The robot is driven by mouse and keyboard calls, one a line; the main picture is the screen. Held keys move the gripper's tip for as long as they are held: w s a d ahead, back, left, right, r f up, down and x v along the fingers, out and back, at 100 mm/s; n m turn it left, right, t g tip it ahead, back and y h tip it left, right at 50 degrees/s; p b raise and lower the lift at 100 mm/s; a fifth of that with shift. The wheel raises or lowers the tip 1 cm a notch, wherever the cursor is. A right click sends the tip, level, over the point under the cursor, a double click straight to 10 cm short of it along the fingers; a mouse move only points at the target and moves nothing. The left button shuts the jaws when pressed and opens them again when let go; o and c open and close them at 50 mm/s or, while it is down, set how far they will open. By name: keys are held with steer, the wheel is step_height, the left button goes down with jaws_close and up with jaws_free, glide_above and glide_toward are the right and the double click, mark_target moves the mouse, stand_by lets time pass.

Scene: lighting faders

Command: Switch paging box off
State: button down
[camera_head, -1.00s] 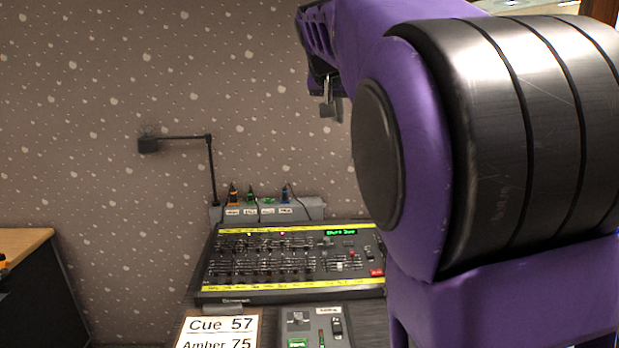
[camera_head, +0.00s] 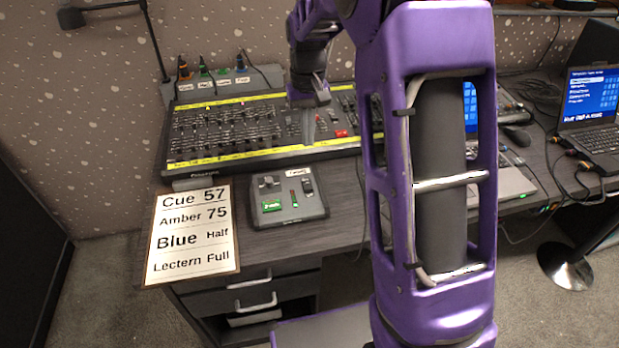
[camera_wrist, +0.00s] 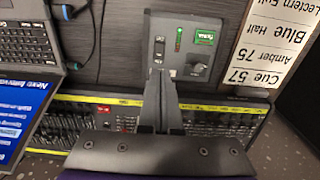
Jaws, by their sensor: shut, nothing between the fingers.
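The paging box (camera_head: 288,210) is a small grey box lying on the desk in front of the lighting console. It has a dark switch at its right, a small green light in the middle, a knob at its left and a lit green label below the knob. In the wrist view the paging box (camera_wrist: 205,82) appears upside down, beyond the fingertips. My gripper (camera_head: 308,140) is shut and empty, pointing down above the console's front part, behind the box in the head view. In the wrist view the fingers of my gripper (camera_wrist: 160,85) overlap the box's switch side; I see no clear contact.
The fader console (camera_head: 225,130) fills the desk behind the box. A cue card (camera_head: 190,235) lies left of the box. A laptop (camera_head: 595,110) and cables are at the right. A thin lamp (camera_head: 150,40) stands at the back left. Bare desk (camera_head: 345,215) shows right of the box.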

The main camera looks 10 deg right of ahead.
mark_target(308, 188)
steer(key=shift+f, duration=0.1)
step_height(308, 188, down, 14)
steer(key=shift+w+r+b, duration=0.1)
steer(key=shift+r+b, duration=0.05)
steer(key=shift+b, duration=1.1)
